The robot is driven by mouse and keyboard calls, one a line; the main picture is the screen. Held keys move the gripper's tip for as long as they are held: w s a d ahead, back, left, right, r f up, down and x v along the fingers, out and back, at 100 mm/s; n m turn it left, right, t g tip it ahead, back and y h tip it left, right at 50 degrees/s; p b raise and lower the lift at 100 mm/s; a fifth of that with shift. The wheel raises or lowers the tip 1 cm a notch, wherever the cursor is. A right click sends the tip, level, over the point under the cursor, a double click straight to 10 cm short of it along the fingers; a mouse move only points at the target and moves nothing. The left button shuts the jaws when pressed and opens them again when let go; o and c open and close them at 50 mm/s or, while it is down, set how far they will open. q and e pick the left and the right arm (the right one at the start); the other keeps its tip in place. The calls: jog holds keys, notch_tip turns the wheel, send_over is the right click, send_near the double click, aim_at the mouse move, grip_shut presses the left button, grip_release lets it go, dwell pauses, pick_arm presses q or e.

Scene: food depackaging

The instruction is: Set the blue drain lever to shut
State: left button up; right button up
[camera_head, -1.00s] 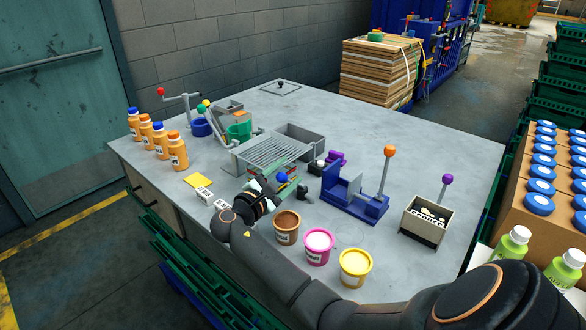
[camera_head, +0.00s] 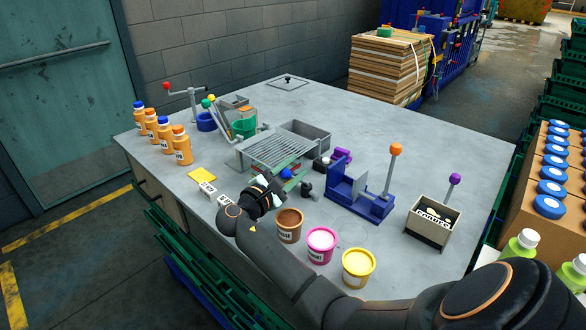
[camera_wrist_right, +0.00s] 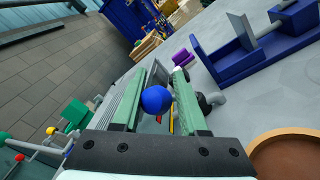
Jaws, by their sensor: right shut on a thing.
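The blue drain lever shows as a round blue knob (camera_head: 286,173) at the front of the steel drain grate (camera_head: 275,151) in the head view. In the right wrist view the blue knob (camera_wrist_right: 156,100) sits between the two green fingers of my right gripper (camera_wrist_right: 157,103). My right gripper (camera_head: 281,180) is shut on the lever, low over the table in front of the grate. The lever's stem is mostly hidden by the fingers and knob. My left gripper is not in view.
Brown (camera_head: 290,226), pink (camera_head: 322,245) and yellow (camera_head: 358,268) cups stand close to my right forearm. A blue fixture with an orange-knobbed lever (camera_head: 396,149) stands to the right. Several orange bottles (camera_head: 182,145) line the left edge. The table's back right is clear.

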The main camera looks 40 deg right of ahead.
jog(key=shift+w+a+r, duration=0.1)
jog(key=shift+w+r, duration=0.05)
grip_shut()
jog(key=shift+w, duration=0.1)
dwell(0.7)
